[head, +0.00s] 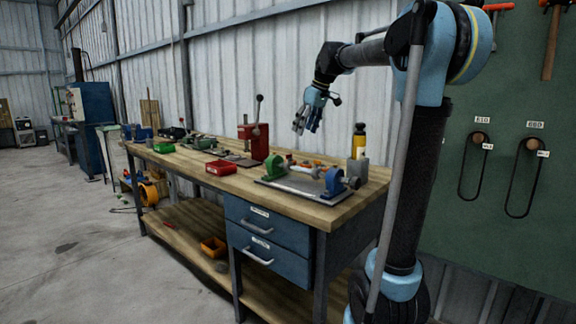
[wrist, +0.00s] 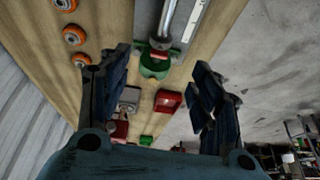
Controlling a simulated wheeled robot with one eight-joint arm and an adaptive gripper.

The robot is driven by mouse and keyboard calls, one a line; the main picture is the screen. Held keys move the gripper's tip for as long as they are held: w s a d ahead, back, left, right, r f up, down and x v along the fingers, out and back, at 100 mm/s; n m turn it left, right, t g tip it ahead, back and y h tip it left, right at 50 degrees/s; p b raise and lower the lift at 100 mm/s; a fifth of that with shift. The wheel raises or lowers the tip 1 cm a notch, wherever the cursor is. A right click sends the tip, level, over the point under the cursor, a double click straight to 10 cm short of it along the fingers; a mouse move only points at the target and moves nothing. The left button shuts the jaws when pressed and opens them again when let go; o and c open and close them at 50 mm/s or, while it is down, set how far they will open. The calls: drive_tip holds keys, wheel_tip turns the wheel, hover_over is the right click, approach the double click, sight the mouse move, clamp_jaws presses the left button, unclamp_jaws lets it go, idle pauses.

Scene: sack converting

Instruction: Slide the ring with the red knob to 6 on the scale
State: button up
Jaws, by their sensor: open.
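In the head view, a slide fixture with a green end block (head: 275,167) and a blue end block (head: 334,181) stands on a flat base plate (head: 297,190) at the bench's near end. A rod (head: 303,169) runs between the blocks. I cannot clearly make out the ring with the red knob or the scale numbers. In the wrist view, the rod (wrist: 169,18) enters the green block (wrist: 155,64), beside a pale scale strip (wrist: 196,20). My gripper (head: 306,128) is open and empty, above and behind the fixture; its spread fingers also show in the wrist view (wrist: 163,75).
A red lever press (head: 252,140) and a red bin (head: 221,167) stand farther left on the wooden bench (head: 215,182). The air around my gripper is clear.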

approach(290, 163)
drive_tip(key=x, duration=1)
drive_tip(key=shift+w, duration=0.25)
clamp_jaws()
drive_tip(key=shift+s+d, duration=0.95)
drive_tip(key=shift+d, duration=0.25)
unclamp_jaws()
